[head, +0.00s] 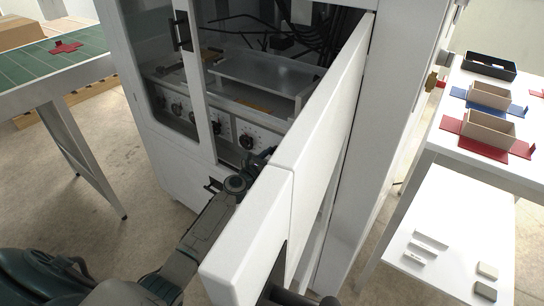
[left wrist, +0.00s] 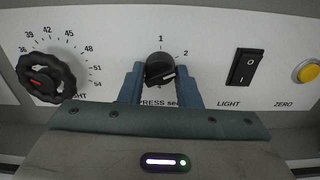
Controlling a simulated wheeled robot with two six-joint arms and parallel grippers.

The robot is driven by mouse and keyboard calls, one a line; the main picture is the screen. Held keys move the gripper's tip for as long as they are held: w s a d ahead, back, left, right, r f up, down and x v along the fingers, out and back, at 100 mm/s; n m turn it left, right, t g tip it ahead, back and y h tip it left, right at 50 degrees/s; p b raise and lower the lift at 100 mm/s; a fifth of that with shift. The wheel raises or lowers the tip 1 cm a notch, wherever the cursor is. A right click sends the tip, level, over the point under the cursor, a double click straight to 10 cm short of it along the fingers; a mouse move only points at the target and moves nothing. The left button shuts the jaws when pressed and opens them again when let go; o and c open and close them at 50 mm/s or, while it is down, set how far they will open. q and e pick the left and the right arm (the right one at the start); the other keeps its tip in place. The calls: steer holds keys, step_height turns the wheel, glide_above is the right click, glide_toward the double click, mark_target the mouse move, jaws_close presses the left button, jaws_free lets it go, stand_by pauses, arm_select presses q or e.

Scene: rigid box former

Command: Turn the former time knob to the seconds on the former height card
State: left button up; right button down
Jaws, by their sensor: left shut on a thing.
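The press time knob (left wrist: 160,70) is black with a white pointer mark. In the left wrist view it sits on the white panel under the numbers 1 and 2, with "PRESS" partly covered below it. Its mark points right, below the 2. My left gripper (left wrist: 161,88) is shut on this knob, one blue finger on each side. In the head view my left gripper (head: 262,158) reaches into the former beside the open door; its fingertips are hard to make out. No readable height card shows. My right gripper is not in view.
Left of the press knob is a larger ridged height knob (left wrist: 46,76) with a red mark. To its right are a black light switch (left wrist: 245,67) and a yellow zero button (left wrist: 306,71). The open white door (head: 325,120) stands close beside my left arm.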

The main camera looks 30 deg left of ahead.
arm_select(q)
steer(key=shift+m+b, duration=1.85)
steer(key=shift+m, duration=3.85)
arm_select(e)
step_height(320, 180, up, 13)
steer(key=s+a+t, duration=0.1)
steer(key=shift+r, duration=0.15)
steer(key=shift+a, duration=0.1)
arm_select(q)
steer(key=o, duration=1)
steer(key=shift+c, duration=0.2)
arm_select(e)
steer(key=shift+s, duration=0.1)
arm_select(q)
steer(key=shift+s, duration=0.1)
